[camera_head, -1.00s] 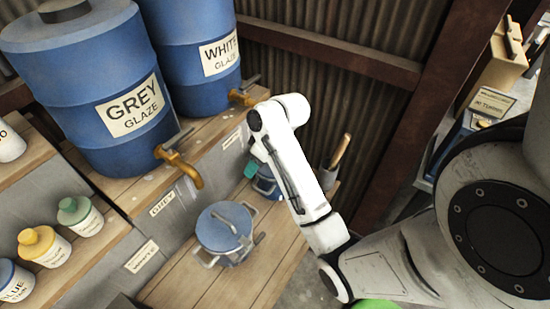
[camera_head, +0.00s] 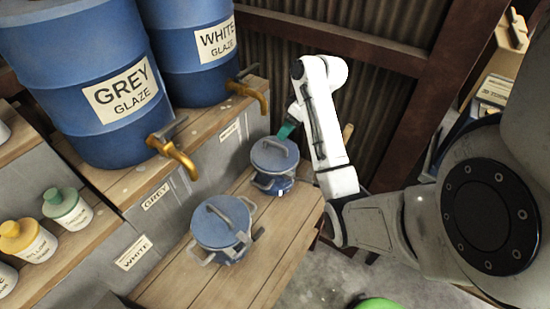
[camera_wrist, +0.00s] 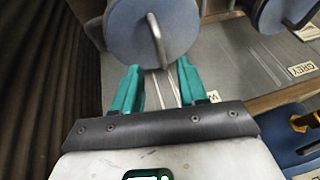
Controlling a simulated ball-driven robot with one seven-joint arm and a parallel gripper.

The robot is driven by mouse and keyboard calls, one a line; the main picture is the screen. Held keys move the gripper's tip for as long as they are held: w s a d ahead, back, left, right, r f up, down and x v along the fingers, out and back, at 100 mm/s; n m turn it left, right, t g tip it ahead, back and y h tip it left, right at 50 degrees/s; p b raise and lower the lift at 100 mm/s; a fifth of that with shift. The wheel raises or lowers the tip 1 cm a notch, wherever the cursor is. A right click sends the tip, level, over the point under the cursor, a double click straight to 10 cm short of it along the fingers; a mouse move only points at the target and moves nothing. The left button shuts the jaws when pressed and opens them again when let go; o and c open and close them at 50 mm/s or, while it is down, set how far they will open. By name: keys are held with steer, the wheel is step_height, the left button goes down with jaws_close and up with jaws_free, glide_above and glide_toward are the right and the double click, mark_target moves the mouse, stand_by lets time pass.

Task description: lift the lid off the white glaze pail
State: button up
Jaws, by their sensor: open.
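Two blue-grey lidded pails stand on the lower wooden shelf. The far pail (camera_head: 272,182), below the WHITE GLAZE drum, has a round lid (camera_head: 274,154) with a bar handle. The near pail (camera_head: 219,225) has a similar lid and handle. I cannot read a label on either pail. My gripper (camera_head: 287,130) is at the back edge of the far lid. In the wrist view, its teal fingers (camera_wrist: 157,88) are open and empty. The far lid (camera_wrist: 140,22) lies just beyond them, and its handle (camera_wrist: 159,38) shows above the gap between the fingers.
The WHITE GLAZE drum (camera_head: 190,50) and GREY GLAZE drum (camera_head: 85,85) stand on the upper shelf, their brass taps (camera_head: 250,93) jutting toward the pails. Several jars (camera_head: 66,208) sit at the left. A corrugated wall (camera_head: 380,105) is close behind my arm.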

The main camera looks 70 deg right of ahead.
steer(key=p, duration=0.1)
glide_above(275, 150)
steer(key=s, duration=0.2)
steer(key=shift+a+f, duration=0.2)
steer(key=shift+f, duration=1.05)
steer(key=shift+a+f, duration=0.15)
steer(key=shift+f, duration=1.1)
steer(key=shift+c, duration=0.3)
jaws_close()
